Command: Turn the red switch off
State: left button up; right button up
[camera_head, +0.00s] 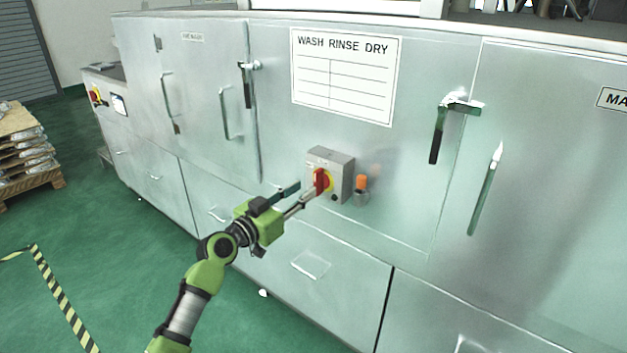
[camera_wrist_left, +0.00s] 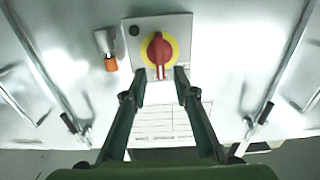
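The red switch (camera_head: 320,181) is a rotary handle on a yellow disc, on the front of a grey box (camera_head: 343,164) fixed to the steel cabinet. Its handle looks roughly vertical. In the left wrist view the red switch (camera_wrist_left: 159,50) is centred just beyond my fingertips. My left gripper (camera_head: 307,189) is open and empty in front of the box, its tips close to the handle. In the left wrist view my left gripper (camera_wrist_left: 160,75) has one finger on each side of the handle's end; I cannot tell whether they touch. My right gripper is not in view.
An orange-topped fitting (camera_head: 361,184) sticks out beside the box. Door handles (camera_head: 436,135) project from the cabinet (camera_head: 420,55). A second red and yellow switch (camera_head: 96,95) is at the far left. A loaded pallet (camera_head: 35,175) stands left; the green floor between is clear.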

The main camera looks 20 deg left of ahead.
aim_at(315, 182)
pick_arm(q)
jog(key=x, duration=0.6)
grip_shut()
